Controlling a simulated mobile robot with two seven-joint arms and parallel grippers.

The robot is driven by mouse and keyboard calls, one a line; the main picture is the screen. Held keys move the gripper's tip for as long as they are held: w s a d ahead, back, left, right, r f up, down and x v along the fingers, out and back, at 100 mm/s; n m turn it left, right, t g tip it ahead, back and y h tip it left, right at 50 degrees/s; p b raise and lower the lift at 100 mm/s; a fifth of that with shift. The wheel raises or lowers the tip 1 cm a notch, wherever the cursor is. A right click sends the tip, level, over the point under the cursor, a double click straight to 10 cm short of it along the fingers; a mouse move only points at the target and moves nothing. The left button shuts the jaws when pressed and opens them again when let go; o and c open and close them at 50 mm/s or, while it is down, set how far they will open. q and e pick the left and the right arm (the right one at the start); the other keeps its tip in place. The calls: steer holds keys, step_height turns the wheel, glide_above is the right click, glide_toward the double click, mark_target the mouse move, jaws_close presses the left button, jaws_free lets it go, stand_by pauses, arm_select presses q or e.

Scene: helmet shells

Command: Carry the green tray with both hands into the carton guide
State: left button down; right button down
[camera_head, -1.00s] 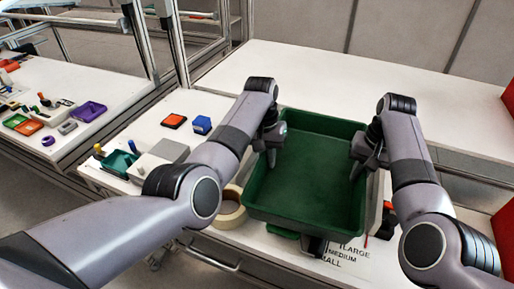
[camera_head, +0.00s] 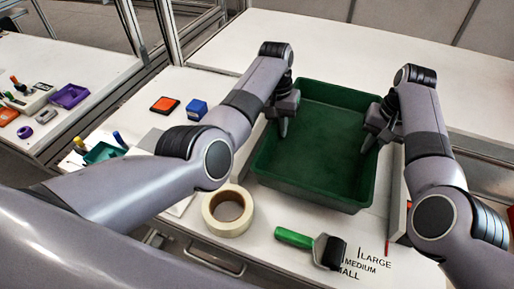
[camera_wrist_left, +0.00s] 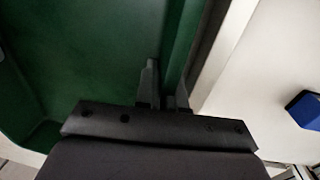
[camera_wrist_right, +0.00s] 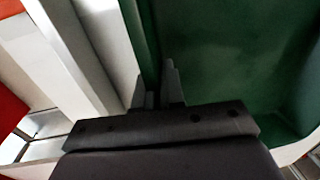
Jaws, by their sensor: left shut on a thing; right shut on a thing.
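The green tray (camera_head: 318,146) is an empty, shallow rectangular bin in the middle of the head view. My left gripper (camera_head: 284,122) is shut on its left wall; the left wrist view shows the fingers (camera_wrist_left: 165,90) astride the rim. My right gripper (camera_head: 374,134) is shut on the right wall, with its fingers (camera_wrist_right: 157,90) astride the rim in the right wrist view. The tray looks about level over the white table; I cannot tell whether it touches it. A pale upright strip (camera_head: 396,192) stands beside the tray's right side; I cannot tell whether it belongs to the carton guide.
A tape roll (camera_head: 228,211) and a green-handled roller (camera_head: 312,244) lie in front of the tray, by printed size words. An orange-topped pad (camera_head: 165,105) and a blue block (camera_head: 197,110) lie at the left. The white surface behind the tray (camera_head: 350,50) is clear.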

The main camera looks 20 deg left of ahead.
mark_target(366, 157)
arm_select(q)
steer(key=shift+r, duration=0.15)
arm_select(e)
steer(key=shift+r, duration=0.15)
arm_select(q)
steer(key=shift+f, duration=0.2)
arm_select(e)
steer(key=shift+f, duration=0.2)
